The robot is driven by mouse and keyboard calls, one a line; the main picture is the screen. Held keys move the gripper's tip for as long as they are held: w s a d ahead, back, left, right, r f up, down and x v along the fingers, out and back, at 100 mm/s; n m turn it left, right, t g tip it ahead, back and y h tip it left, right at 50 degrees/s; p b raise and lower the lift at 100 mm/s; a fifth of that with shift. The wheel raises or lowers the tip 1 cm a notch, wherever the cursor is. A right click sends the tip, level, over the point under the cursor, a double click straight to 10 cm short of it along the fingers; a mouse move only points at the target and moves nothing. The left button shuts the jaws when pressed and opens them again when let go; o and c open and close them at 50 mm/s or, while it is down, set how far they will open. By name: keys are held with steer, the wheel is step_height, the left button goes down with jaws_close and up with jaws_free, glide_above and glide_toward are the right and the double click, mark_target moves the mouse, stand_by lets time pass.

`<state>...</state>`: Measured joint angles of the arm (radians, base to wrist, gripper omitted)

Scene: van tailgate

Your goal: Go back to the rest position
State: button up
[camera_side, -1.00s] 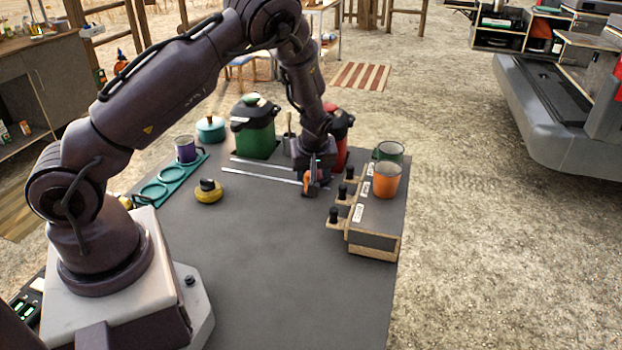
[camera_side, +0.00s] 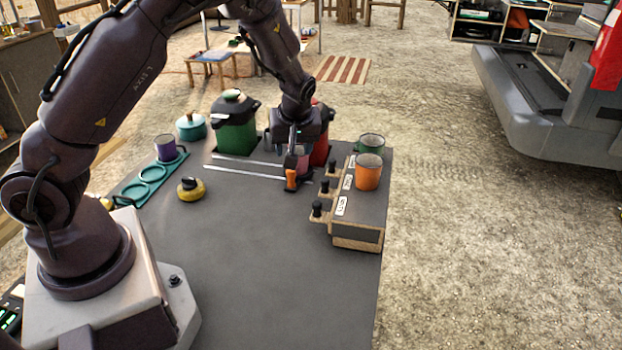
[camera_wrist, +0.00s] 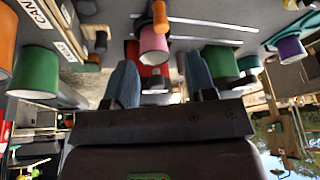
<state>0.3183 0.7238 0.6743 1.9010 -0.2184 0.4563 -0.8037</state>
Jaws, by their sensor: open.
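My gripper (camera_side: 298,150) hangs over the far part of the dark table (camera_side: 230,260), its fingers pointing down. In the wrist view, its two blue-grey fingers (camera_wrist: 160,85) stand wide apart with nothing held between them. A pink cup (camera_wrist: 154,45) is beyond the fingertips, and an orange handle (camera_wrist: 160,16) is beside it. In the side view the pink cup (camera_side: 303,163) is partly hidden by the gripper, and the orange handle (camera_side: 291,180) stands in front of it.
Green (camera_side: 236,125) and red (camera_side: 320,145) containers stand behind the gripper. An orange cup (camera_side: 368,172) and a green mug (camera_side: 370,143) are on the box (camera_side: 357,215) at right. A purple mug (camera_side: 165,148) sits on the teal rack (camera_side: 140,190). The near table is clear.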

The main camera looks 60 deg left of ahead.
steer(key=s+d+r+m+g+h, duration=0.1)
steer(key=s+d+r+m+h, duration=0.3)
steer(key=s+d+r+m, duration=0.5)
steer(key=s+d+r+m+t, duration=0.4)
steer(key=s+d+r+t, duration=0.1)
steer(key=s+r, duration=0.6)
steer(key=shift+v, duration=0.8)
